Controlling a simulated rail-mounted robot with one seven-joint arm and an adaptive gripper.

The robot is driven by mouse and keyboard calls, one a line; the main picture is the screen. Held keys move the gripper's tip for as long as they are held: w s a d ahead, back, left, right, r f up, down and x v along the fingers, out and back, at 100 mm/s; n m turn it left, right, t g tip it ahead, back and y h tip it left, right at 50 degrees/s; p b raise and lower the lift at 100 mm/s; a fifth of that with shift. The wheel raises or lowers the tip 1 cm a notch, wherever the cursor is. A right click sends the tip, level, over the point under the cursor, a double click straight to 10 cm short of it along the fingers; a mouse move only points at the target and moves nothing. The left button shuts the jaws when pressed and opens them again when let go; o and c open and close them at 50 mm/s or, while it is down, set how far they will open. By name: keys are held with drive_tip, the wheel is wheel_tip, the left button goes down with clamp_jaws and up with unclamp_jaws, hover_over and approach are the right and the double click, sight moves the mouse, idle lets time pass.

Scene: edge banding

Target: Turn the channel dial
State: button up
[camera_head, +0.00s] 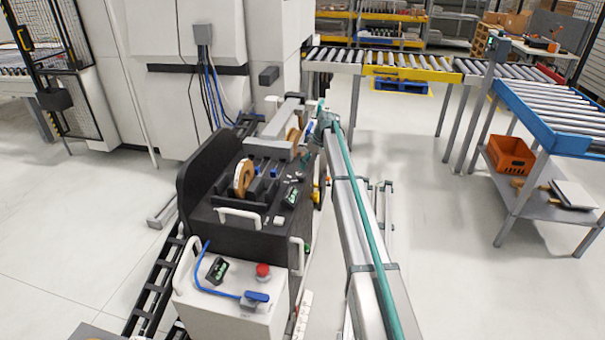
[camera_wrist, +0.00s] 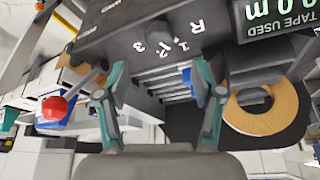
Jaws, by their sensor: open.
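In the wrist view a dark dial (camera_wrist: 157,32) sits on a black panel, with upside-down marks 1, 2, 3 and R printed around it. Its pointer setting cannot be read. My gripper (camera_wrist: 160,78) has two teal fingers spread apart with nothing between them; in the picture their tips lie below the dial and its marks, apart from it. In the head view my gripper (camera_head: 324,116) is at the far right side of the black edge-banding machine (camera_head: 240,232), and the dial cannot be made out there.
An upside-down "TAPE USED" display (camera_wrist: 278,22) and a tan tape roll (camera_wrist: 286,112) lie right of my fingers. A red knob (camera_wrist: 55,106) is at left. A white box with a red button (camera_head: 263,270) stands in front of the machine.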

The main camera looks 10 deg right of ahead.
sight(302, 175)
drive_tip(key=p+x, duration=0.2)
drive_tip(key=x, duration=0.6)
drive_tip(key=shift+w+f, duration=0.15)
drive_tip(key=shift+f, duration=0.05)
drive_tip(key=c, duration=1.1)
